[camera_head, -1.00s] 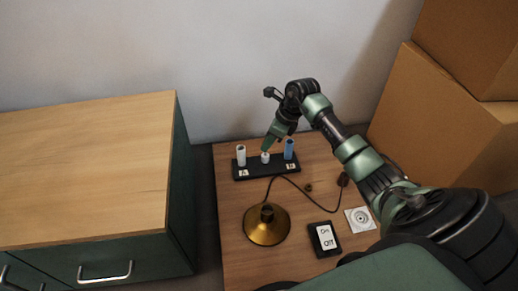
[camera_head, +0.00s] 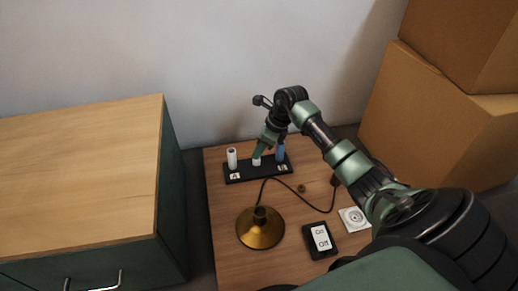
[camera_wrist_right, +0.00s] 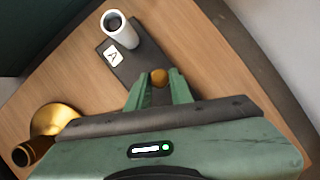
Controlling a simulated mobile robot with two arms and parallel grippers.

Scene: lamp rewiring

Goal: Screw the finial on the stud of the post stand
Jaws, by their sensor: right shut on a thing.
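The post stand (camera_head: 267,171) is a black bar with a white post (camera_head: 232,158) at its left, a short white middle post (camera_head: 256,161) and a blue post (camera_head: 280,153) at its right. My right gripper (camera_head: 259,153) points down right over the middle post. In the right wrist view, the right gripper (camera_wrist_right: 158,86) is shut on the finial, a small brass ball (camera_wrist_right: 159,76). The stand (camera_wrist_right: 128,62) lies beneath, with the white post (camera_wrist_right: 119,28) beside label A. The stud is hidden, so I cannot tell whether the finial touches it. My left gripper is out of view.
A brass lamp base (camera_head: 260,229) stands in front of the stand, with a dark cord (camera_head: 318,208). A switch (camera_head: 320,238), white socket plate (camera_head: 354,218) and small brown piece (camera_head: 302,188) lie to the right. A cabinet (camera_head: 85,170) is left; boxes (camera_head: 430,110) are right.

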